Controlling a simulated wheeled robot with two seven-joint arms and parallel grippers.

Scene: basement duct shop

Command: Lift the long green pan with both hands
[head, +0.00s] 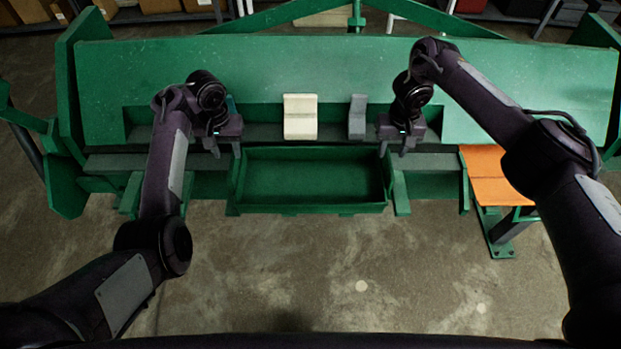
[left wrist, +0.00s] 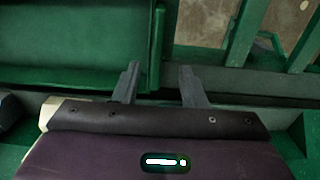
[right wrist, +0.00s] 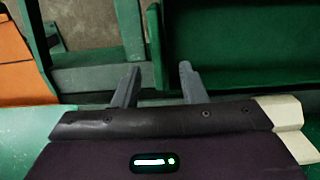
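The long green pan (head: 313,209) is an open, empty, shallow tray lying level at the front of the green machine. My left gripper (head: 225,151) is open above and behind its left end. In the left wrist view, the pan's end wall (left wrist: 157,45) lines up with the gap between the fingers (left wrist: 158,70). My right gripper (head: 394,150) is open by the right end. In the right wrist view, that end wall (right wrist: 155,45) lines up with the gap between the fingers (right wrist: 159,70). Neither gripper visibly pinches a wall; finger depth is unclear.
A cream block (head: 300,117) and a smaller grey block (head: 357,117) stand behind the pan on the green machine (head: 250,70). An orange-topped stand (head: 485,170) is to the right of the pan. The concrete floor (head: 300,260) in front is clear.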

